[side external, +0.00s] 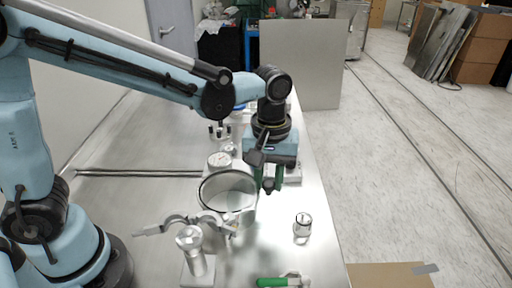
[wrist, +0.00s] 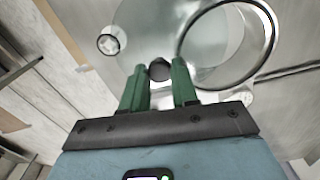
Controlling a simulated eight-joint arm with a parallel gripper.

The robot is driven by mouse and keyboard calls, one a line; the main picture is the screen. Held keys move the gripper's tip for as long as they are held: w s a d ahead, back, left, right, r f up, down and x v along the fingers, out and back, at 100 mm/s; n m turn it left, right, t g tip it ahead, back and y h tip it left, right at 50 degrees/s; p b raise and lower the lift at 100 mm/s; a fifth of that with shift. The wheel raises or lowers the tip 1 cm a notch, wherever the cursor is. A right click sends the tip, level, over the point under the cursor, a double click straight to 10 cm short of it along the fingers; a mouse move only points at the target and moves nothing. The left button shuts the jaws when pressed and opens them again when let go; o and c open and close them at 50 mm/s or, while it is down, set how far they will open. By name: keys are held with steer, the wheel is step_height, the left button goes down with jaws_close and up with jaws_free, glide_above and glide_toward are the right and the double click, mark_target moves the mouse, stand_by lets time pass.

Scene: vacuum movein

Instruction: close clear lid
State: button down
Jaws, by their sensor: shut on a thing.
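My gripper (side external: 268,184) is to the right of a round, clear, dark-rimmed chamber (side external: 228,190) on the metal table. In the wrist view its two green fingers (wrist: 159,82) are shut on a small dark knob (wrist: 160,69). The knob sits at the edge of a pale, see-through round pane that looks like the clear lid (wrist: 150,30). The dark-rimmed opening (wrist: 228,45) lies beside it in the wrist view, partly overlapping the pane. The lid appears off the opening, to one side; its tilt is hard to tell. The fingers partly hide the knob.
A metal clamp (side external: 180,222) and a flanged metal fitting (side external: 195,255) stand in front of the chamber. A small clear jar (side external: 302,225) is to the right, and a green-handled tool (side external: 280,281) lies at the front. A dial gauge (side external: 219,160) is behind the chamber. The table's right edge is close.

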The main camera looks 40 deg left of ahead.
mark_target(249, 182)
steer(key=a+n, duration=0.3)
steer(key=shift+a+n, duration=0.25)
steer(key=shift+n, duration=0.15)
steer(key=shift+s+a+n, duration=0.3)
steer(key=shift+a+n, duration=0.55)
steer(key=shift+n, duration=0.15)
steer(key=shift+s+a+n, duration=0.65)
steer(key=shift+a+n, duration=0.3)
steer(key=shift+n, duration=0.3)
steer(key=shift+s+a+n, duration=0.6)
steer(key=shift+a+n, duration=0.3)
steer(key=shift+n, duration=0.35)
steer(key=c, duration=0.8)
jaws_free()
steer(key=shift+c, duration=0.2)
step_height(249, 182, up, 12)
